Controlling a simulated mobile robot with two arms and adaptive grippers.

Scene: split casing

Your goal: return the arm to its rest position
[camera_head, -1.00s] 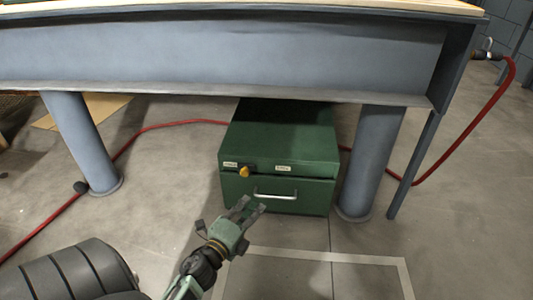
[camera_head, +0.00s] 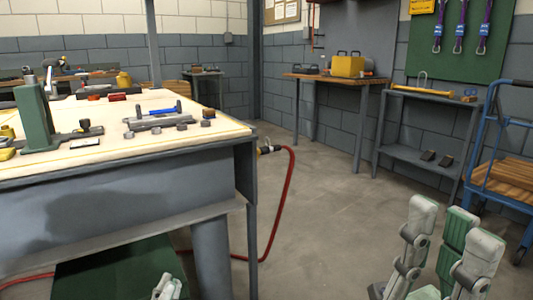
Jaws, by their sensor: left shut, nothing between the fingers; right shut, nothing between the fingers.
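My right gripper (camera_head: 452,240) is large and close at the lower right of the head view. It has pale grey-white and green segments with dark grey joints, and points upward over open floor. I see nothing held in it. My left gripper (camera_head: 168,288) shows only as a small pale tip at the bottom edge, in front of the dark green cabinet (camera_head: 100,270) under the workbench. The rest of it is cut off by the frame. I see nothing held in it. Both grippers appear clear of the bench.
The workbench (camera_head: 60,205) fills the left and carries a green stand (camera_head: 36,120) and several tools. A red hose (camera_head: 283,205) hangs from its right end. A wall table (camera_head: 330,80), a shelf unit (camera_head: 420,148) and a blue trolley (camera_head: 485,150) stand behind. Middle floor is clear.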

